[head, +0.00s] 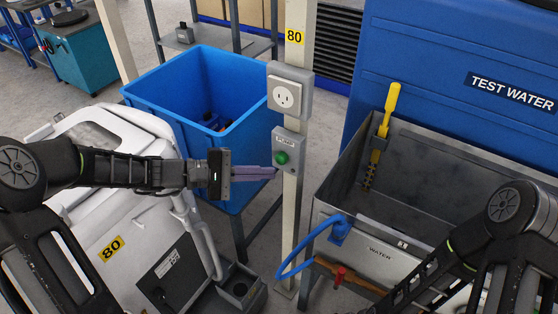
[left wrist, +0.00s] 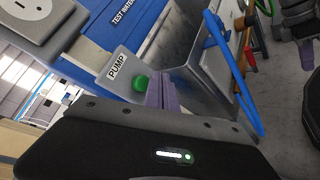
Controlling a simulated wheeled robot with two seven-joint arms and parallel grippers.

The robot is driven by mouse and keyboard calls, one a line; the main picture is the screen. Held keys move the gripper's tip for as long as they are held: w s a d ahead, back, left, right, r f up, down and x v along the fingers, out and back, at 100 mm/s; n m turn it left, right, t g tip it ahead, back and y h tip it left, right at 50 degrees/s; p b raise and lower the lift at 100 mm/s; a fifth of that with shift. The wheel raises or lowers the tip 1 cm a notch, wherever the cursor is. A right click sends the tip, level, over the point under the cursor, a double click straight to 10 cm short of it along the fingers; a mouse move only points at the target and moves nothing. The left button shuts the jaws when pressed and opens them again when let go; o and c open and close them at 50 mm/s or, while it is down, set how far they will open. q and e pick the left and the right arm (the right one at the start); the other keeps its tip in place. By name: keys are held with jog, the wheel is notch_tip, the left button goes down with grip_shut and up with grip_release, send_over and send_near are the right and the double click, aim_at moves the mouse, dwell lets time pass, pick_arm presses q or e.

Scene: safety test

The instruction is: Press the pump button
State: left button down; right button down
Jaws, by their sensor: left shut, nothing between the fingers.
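The pump button (head: 282,158) is a round green button on a grey box labelled PUMP (head: 290,146), fixed to a cream post below a white socket. It also shows in the left wrist view (left wrist: 140,83). My left gripper (head: 274,172) is shut and empty, its purple fingers pointing right. Its fingertips are beside the button, slightly below it in the head view. In the left wrist view the fingers are just right of the button; I cannot tell whether they touch it.
A white socket (head: 286,95) sits above the pump box on the post (head: 298,50). A blue bin (head: 160,90) stands behind my left gripper. A grey metal tank (head: 335,190) with a yellow brush (head: 384,125) and a blue hose (head: 305,240) stands to the right.

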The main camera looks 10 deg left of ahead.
pick_arm(q)
jog(key=s, duration=0.1)
jog(key=s+a, duration=0.1)
jog(key=shift+s, duration=0.35)
